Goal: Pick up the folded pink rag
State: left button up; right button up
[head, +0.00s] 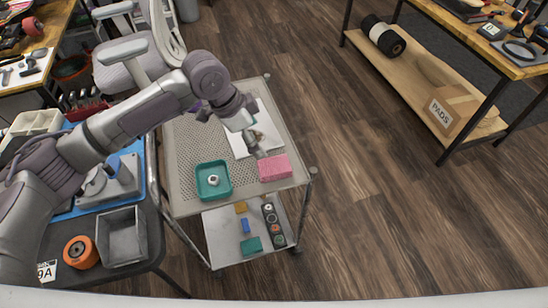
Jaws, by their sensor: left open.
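The folded pink rag (276,169) lies flat on the top shelf of a perforated metal cart (195,143), near its front right corner in the head view. My left gripper (258,153) is open and points down just behind the rag's back left edge. I cannot tell whether its fingertips touch the rag. Nothing shows between the fingers. My right gripper is not in view.
White paper (268,127) lies behind the gripper. The cart's lower shelf (219,249) holds small items. A dark workbench with a grey bin (121,240) is at left; open floor is right.

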pick_arm(q)
send_near(273, 166)
jog(key=shift+w+d+f, duration=0.2)
jog(key=shift+d+f, duration=0.65)
jog(key=shift+f, duration=0.1)
jog(key=x, duration=0.3)
jog(key=shift+a, duration=0.2)
jog(key=x, duration=0.3)
jog(key=shift+s+a+f, duration=0.1)
jog(key=shift+f, duration=0.55)
jog(key=c, duration=1)
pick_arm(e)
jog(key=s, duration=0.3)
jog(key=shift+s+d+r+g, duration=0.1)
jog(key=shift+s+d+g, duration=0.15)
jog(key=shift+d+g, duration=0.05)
